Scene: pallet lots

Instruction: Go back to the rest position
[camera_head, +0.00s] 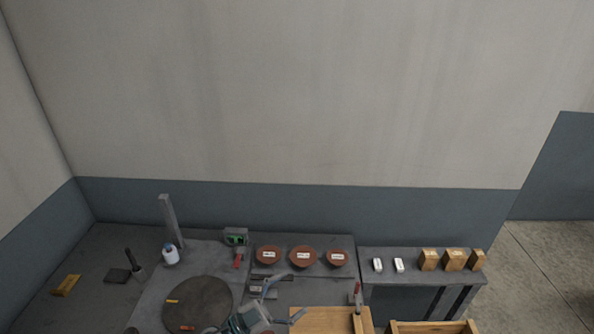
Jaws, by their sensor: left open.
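My left gripper (297,293) shows at the bottom middle of the head view. Its two grey fingers are spread apart and point to the right, with nothing between them. It is above the front part of the grey worktop (215,262), beside a round dark disc (205,300) and close to a wooden board (315,320). Its height above the worktop is hard to tell. My right gripper is not in view.
Several reddish-brown bowls (303,256) with white labels stand behind the gripper. White blocks (378,264) and wooden blocks (453,260) stand on a side table to the right. A grey post (171,222) and white bottle (170,257) stand left. A wooden crate (432,326) is front right.

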